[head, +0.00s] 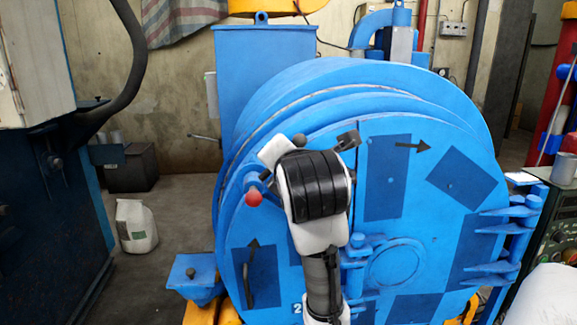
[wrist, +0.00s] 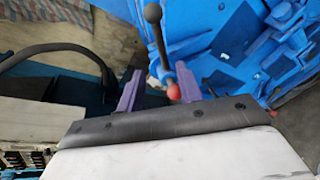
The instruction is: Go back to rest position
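The blue drum blaster (head: 390,110) fills the middle of the head view, with its round door (head: 400,215) facing me. A red ball knob (head: 254,196) shows at the door's left edge. In the wrist view, a red knob (wrist: 174,92) and a lever with a dark ball end (wrist: 153,13) are in front of my gripper (wrist: 158,80). Its two purple fingers are wide apart, with the red knob between them in the picture, closer to the right finger. I cannot tell whether they touch. In the head view my wrist hides the fingers.
A dark blue machine (head: 45,190) stands at the left, with a white bag (head: 136,226) on the floor beside it. A dark box (head: 138,167) is behind. Blue hinges (head: 515,225) jut out at the door's right.

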